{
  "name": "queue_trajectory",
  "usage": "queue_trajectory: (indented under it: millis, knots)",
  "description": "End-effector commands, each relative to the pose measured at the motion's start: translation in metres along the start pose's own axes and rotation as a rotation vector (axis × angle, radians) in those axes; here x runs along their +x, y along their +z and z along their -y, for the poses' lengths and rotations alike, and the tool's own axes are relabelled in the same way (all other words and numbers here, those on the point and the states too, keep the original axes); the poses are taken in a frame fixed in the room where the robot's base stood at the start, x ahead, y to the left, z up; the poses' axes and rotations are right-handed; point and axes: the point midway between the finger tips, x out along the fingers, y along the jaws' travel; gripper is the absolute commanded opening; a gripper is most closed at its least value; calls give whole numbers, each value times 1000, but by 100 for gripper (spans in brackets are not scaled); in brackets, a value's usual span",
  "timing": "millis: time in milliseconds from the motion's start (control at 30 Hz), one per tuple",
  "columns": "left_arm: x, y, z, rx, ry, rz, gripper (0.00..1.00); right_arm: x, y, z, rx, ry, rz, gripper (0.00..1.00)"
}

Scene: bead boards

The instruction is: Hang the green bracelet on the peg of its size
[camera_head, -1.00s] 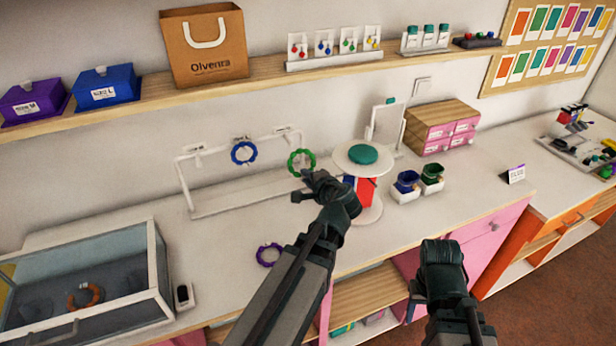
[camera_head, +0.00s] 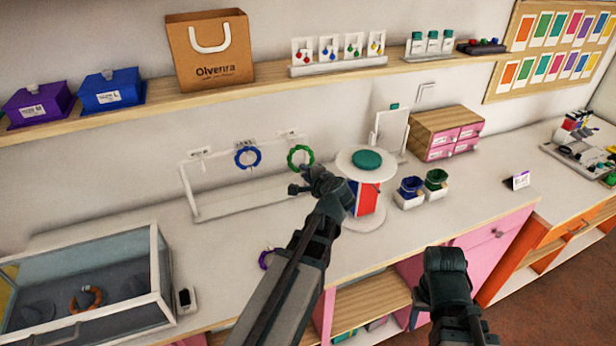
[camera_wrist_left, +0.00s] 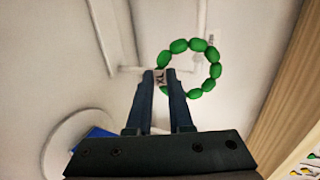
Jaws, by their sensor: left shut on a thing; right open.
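The green bracelet (camera_head: 300,156) is a ring of beads held upright in front of the right end of the white peg rack (camera_head: 185,190). My left gripper (camera_head: 304,172) is shut on its lower edge. A blue bracelet (camera_head: 247,157) hangs at the rack's middle peg. My right gripper (camera_head: 420,298) is open and empty, low at the right.
A round white stand (camera_head: 350,162) with a teal top is close right of my left gripper. A purple bracelet (camera_head: 265,259) lies on the counter, partly behind my left arm. A glass case (camera_head: 160,270) stands at left. The shelf (camera_head: 270,84) runs above the rack.

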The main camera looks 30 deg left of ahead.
Motion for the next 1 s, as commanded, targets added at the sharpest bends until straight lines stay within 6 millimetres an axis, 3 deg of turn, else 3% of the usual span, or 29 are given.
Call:
queue_trajectory:
  millis: [1000]
  knots:
    - [64, -1, 24, -1, 0, 0, 0, 2, 0, 0, 0, 0, 0, 54]
